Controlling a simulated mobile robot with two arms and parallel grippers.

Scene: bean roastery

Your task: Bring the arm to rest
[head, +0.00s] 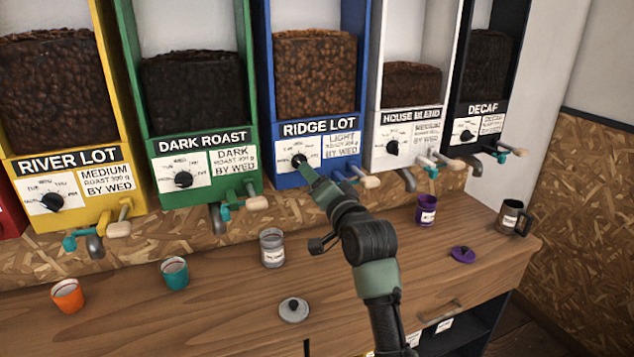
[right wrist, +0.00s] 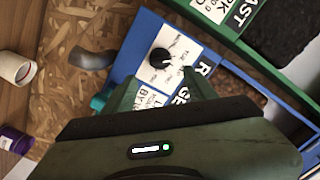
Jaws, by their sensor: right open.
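My right arm comes in from the lower right of the head view. Its green right gripper (head: 305,172) is at the dial panel of the blue RIDGE LOT dispenser (head: 318,128). In the right wrist view the gripper (right wrist: 160,82) is open, with nothing between its two fingers. The black dial (right wrist: 160,57) shows just beyond the gap between the fingertips, and it also shows in the head view (head: 298,160). I cannot tell whether a finger touches the dial. My left gripper is not in view.
The wooden counter (head: 210,310) carries an orange cup (head: 67,295), a teal cup (head: 174,273), a grey jar (head: 272,248), a grey lid (head: 293,309), a purple jar (head: 426,210), a purple lid (head: 462,255) and a dark mug (head: 511,217). Spouts and levers stick out above it.

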